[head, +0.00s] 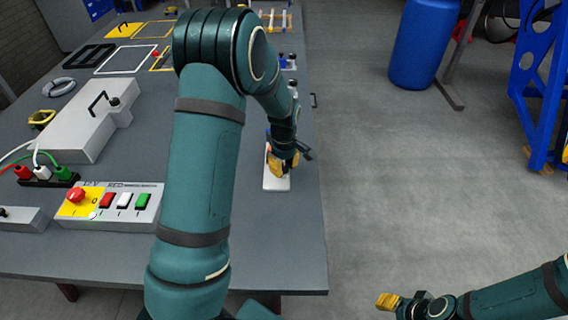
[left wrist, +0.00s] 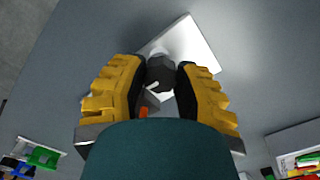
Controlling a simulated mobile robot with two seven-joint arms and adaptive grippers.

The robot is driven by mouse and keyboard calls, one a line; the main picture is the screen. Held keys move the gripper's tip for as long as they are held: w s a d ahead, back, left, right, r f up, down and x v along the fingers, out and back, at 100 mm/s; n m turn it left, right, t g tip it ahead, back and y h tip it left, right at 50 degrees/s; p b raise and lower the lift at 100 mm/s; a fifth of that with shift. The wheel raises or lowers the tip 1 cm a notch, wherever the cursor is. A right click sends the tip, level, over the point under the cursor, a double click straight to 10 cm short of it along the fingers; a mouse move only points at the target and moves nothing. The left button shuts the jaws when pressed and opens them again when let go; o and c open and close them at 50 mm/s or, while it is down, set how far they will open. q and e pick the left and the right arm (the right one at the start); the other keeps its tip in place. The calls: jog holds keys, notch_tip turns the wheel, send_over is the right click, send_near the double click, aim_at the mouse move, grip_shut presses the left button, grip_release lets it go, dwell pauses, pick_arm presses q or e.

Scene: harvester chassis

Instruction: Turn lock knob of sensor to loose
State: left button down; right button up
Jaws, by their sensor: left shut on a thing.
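The sensor stands on a white base plate (head: 276,181) near the right edge of the grey table. In the left wrist view the white plate (left wrist: 190,42) lies beneath the fingers. A dark lock knob (left wrist: 160,74) with a pale mark sits between the yellow finger pads. My left gripper (head: 283,163) reaches down over the plate and is shut on the knob. The fingers hide most of the sensor in the head view. My right gripper (head: 400,301) is at the lower right, away from the table; its opening is not clear.
A control box (head: 110,205) with a red emergency button and several coloured buttons sits left of my left arm. A grey case (head: 85,125) lies behind it. A blue barrel (head: 423,42) stands on the floor beyond the table's right side, where the floor is mostly clear.

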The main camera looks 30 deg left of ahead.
aim_at(284, 166)
pick_arm(q)
jog(key=shift+n, duration=0.3)
dwell(0.4)
jog(key=c, duration=0.9)
grip_release()
jog(key=shift+r, duration=0.1)
notch_tip(284, 166, up, 12)
jog(key=shift+f, duration=0.1)
jog(key=shift+d+f, duration=0.1)
